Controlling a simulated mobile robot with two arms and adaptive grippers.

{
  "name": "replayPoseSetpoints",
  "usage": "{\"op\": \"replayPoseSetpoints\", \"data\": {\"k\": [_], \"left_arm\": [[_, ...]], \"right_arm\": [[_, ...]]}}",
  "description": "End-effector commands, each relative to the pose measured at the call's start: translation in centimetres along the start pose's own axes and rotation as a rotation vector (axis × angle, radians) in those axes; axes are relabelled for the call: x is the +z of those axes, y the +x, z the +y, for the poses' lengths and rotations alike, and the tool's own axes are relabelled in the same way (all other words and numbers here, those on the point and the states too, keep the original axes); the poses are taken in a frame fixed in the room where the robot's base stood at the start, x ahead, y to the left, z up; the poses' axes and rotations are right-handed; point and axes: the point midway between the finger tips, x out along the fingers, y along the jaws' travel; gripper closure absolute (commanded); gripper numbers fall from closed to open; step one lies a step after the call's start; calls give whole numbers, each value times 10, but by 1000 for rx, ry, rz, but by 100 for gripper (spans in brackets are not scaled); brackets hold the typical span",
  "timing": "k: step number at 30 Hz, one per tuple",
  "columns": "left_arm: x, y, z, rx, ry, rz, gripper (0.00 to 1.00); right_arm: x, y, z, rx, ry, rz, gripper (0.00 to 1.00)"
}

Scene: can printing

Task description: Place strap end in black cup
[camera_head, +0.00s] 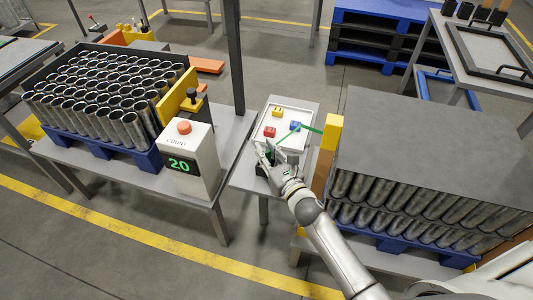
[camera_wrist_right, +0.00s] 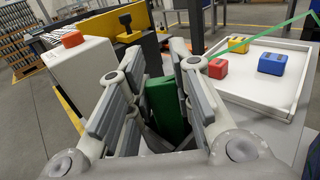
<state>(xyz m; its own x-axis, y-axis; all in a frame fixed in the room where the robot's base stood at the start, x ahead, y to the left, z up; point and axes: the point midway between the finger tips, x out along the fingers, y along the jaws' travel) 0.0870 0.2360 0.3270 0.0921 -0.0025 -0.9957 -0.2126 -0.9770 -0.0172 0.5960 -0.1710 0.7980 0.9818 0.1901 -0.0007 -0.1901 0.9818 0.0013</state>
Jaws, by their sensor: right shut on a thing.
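The green strap (camera_head: 308,128) runs from the strapped stack on the right across the white tray toward my right gripper (camera_head: 267,154). It also shows as a thin green band in the right wrist view (camera_wrist_right: 262,35). In that view my right gripper (camera_wrist_right: 157,72) is shut on a green piece (camera_wrist_right: 163,100), which looks like the strap end. A dark thing (camera_head: 261,170), likely the black cup, sits on the small table at the gripper and is partly hidden by it. I cannot tell whether the strap end is inside it. My left gripper is not in view.
The white tray (camera_head: 282,109) holds a yellow block (camera_head: 277,112), a red block (camera_head: 270,132) and a blue block (camera_head: 295,126). A counter box (camera_head: 190,160) reading 20 stands left. The covered can stack (camera_head: 430,145) stands right.

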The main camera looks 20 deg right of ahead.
Motion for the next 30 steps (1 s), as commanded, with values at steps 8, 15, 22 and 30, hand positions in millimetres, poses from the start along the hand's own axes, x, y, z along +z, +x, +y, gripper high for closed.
{"op": "replayPoseSetpoints", "data": {"k": [8,15,22,30], "left_arm": [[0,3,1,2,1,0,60],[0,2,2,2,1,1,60],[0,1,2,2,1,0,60],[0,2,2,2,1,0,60]], "right_arm": [[-2,0,0,0,-1,0,72],[-2,0,0,0,-1,0,57],[0,0,0,0,0,0,57],[-2,-30,0,1,-1,3,57]]}}
